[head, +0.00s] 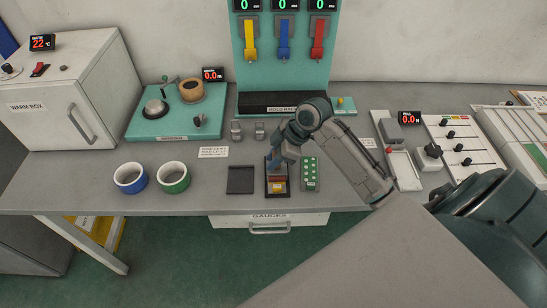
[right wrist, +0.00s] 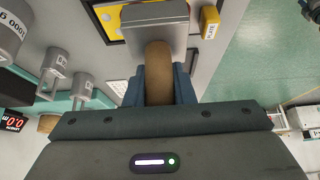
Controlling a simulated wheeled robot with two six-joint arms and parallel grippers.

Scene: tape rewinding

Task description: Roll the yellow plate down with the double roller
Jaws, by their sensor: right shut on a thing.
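My right gripper (head: 274,160) is over the dark stand that holds the yellow plate (head: 278,188), near the front edge of the bench. In the right wrist view its blue fingers (right wrist: 158,88) are shut on the brown handle of the double roller (right wrist: 158,70). The roller's grey head (right wrist: 154,14) lies beyond the fingers and hides part of the yellow plate (right wrist: 110,20). I cannot tell whether the rollers touch the plate. A yellow tag (right wrist: 209,22) sits beside it. My left gripper is not in view.
A dark flat pad (head: 240,180) lies left of the stand and a green dotted board (head: 310,174) right of it. Two grey weights (head: 237,130) stand behind. A blue ring (head: 131,178) and green ring (head: 174,177) stand at left. Bench between rings and pad is clear.

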